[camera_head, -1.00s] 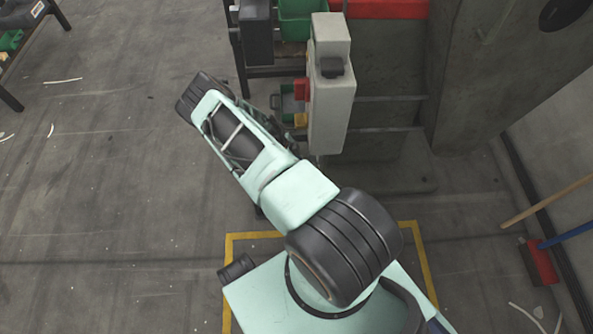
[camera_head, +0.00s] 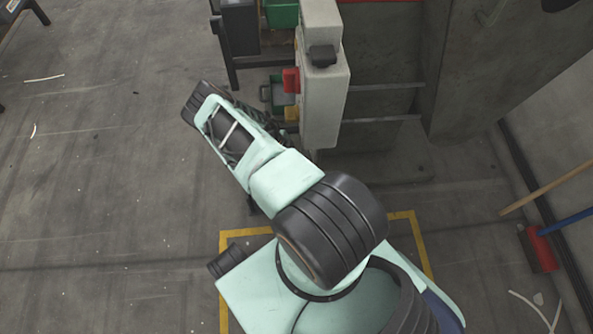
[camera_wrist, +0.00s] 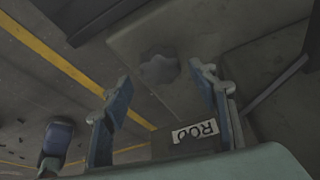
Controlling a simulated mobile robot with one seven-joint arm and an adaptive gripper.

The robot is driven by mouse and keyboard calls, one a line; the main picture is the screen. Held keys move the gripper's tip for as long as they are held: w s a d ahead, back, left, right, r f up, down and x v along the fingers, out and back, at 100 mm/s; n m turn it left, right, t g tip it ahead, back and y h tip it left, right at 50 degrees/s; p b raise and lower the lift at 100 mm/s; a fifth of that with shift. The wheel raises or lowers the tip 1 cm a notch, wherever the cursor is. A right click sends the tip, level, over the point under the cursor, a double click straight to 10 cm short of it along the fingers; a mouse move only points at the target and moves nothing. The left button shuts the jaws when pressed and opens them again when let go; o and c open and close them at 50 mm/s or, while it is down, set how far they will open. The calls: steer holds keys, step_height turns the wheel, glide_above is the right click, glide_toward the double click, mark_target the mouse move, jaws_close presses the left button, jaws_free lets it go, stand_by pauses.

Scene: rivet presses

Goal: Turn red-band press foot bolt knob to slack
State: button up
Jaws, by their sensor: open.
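In the wrist view my gripper (camera_wrist: 159,74) is open, with one blue-grey finger on each side and nothing held between them. A dark grey, lobed, knob-like shape (camera_wrist: 160,69) sits on a flat grey plate (camera_wrist: 235,32) beyond the fingertips and shows in the gap between them. Its turn position cannot be told. In the head view the grey press body (camera_head: 390,60) stands upper right, with a thin strip of its red band (camera_head: 380,1) at the top edge.
A pale control box (camera_head: 323,100) with a red part (camera_head: 290,80) stands close to my arm. A white label (camera_wrist: 195,131) lies near the right finger. A red broom head (camera_head: 540,250) is at the right. The floor at left is mostly clear.

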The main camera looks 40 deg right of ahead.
steer(key=shift+x, duration=1.2)
steer(key=shift+w, duration=0.1)
steer(key=c, duration=1.2)
